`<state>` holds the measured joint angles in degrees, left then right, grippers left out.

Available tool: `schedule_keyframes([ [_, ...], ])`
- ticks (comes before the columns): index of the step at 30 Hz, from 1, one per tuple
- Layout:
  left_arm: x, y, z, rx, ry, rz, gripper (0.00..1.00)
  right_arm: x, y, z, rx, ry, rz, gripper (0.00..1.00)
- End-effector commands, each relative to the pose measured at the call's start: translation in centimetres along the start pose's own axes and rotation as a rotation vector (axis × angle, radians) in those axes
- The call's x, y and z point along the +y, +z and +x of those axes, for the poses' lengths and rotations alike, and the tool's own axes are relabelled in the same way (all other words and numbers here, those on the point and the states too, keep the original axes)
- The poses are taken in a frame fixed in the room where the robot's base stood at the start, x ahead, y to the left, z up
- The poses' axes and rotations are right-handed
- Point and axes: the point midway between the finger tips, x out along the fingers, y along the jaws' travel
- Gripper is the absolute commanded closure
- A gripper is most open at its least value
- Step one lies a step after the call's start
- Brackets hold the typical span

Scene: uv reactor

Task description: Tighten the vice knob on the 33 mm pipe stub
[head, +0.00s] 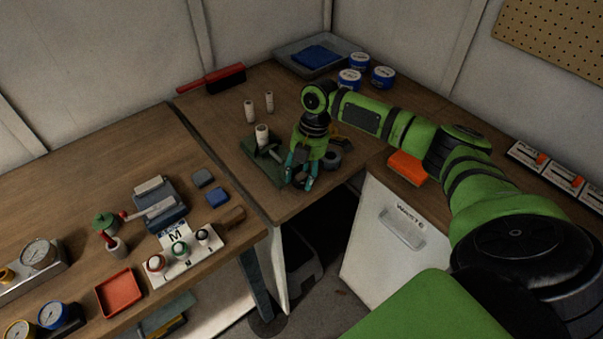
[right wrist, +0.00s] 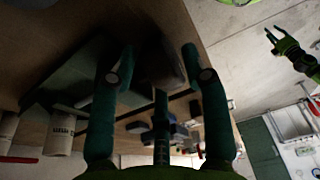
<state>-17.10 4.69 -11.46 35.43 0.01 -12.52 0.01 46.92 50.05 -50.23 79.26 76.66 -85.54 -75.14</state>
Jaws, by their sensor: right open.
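A green vice (head: 262,160) stands near the front edge of the rear bench, and it also shows dark green in the right wrist view (right wrist: 75,75). A pale pipe stub (head: 262,135) stands upright at it. My right gripper (head: 298,185) points down at the vice's front right end, its teal fingers apart. In the right wrist view its fingertips (right wrist: 159,56) stand on either side of a dark, shadowed shape (right wrist: 160,68), probably the vice knob; contact cannot be told. My left gripper (right wrist: 276,36) shows small in the right wrist view, its fingers apparently spread.
Two more pale stubs (head: 259,104) stand behind the vice. A dark roll (head: 331,158) lies right of the gripper, and an orange block (head: 407,166) lies farther right. Blue-white tins (head: 349,80) and a grey tray (head: 291,53) are at the back.

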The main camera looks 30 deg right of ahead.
Motion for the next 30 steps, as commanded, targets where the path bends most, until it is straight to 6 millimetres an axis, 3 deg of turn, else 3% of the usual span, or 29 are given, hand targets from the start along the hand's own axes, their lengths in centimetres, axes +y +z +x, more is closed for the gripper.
schedule_keyframes([
  [5, 0.1, 0.0, 0.0, -0.001, 0.001, 0.0, 0.53, 0.1, 0.0, -2.3, -0.001, 0.006, -0.001, 0.53],
  [12, 0.1, 0.0, 0.0, -0.001, 0.002, 0.0, 0.53, 0.1, 0.0, -7.5, 0.0, 0.005, 0.0, 0.53],
  [18, 0.2, 0.0, 0.0, -0.001, 0.002, 0.0, 0.53, 0.1, 0.1, -10.7, 0.0, 0.003, 0.001, 0.53],
  [30, 0.2, 0.0, 0.0, -0.001, 0.002, 0.0, 0.53, 0.0, 0.0, -11.9, 0.001, 0.0, 0.001, 0.53],
])
